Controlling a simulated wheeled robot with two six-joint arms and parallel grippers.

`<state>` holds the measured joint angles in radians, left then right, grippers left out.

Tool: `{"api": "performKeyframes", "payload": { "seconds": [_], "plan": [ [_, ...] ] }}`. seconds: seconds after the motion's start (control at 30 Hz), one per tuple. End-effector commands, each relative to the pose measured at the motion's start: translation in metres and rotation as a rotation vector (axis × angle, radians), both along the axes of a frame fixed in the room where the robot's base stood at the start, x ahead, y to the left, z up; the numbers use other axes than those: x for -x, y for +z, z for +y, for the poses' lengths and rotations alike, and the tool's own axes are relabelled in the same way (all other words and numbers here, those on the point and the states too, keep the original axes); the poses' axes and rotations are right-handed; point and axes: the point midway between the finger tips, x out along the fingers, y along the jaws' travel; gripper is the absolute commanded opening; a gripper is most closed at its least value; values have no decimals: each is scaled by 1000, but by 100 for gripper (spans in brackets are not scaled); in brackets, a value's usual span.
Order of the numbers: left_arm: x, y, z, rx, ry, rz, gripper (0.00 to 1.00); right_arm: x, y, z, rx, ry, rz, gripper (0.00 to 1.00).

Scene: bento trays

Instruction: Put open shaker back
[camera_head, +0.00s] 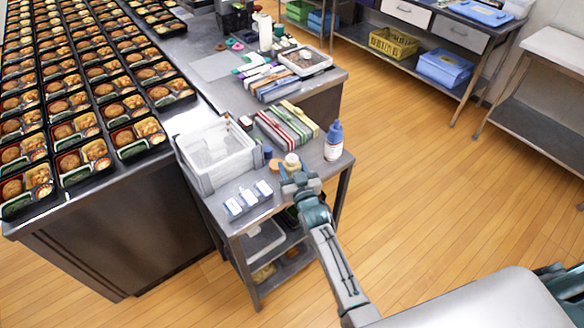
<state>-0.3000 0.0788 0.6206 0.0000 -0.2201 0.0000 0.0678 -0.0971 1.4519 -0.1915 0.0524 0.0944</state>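A brown round item (275,166) and a dark blue cap-like item (267,153) are just left of the container.
A blue-capped white bottle (333,142) stands at the cart's right edge. A clear bin (214,150) and several small white packs (247,197) are to the left. Striped boxes (287,125) lie behind. Rows of bento trays (75,130) fill the left counter. Wooden floor is open at right.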

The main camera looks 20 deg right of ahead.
Motion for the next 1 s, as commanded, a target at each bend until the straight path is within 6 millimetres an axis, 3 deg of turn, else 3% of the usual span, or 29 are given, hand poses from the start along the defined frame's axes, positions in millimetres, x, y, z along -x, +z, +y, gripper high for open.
{"api": "performKeyframes", "payload": {
  "seconds": [0.13, 0.2, 0.27, 0.67, 1.0],
  "plan": [
    [1, -5, 1, -1, -1, 1, 36, 0, -6, 0, 0, 0, 0, 41],
    [1, -4, 1, -2, -1, 2, 36, 0, -4, 0, 0, 0, 1, 57],
    [2, -3, 2, -2, -1, 3, 36, 0, -4, 0, 0, 0, 1, 67],
    [1, 4, 1, -2, -1, 2, 36, 1, 3, 0, 0, 0, 1, 67],
    [0, 15, 1, -2, -1, 1, 36, 70, 0, -1, -1, 0, 4, 67]
  ]
}}
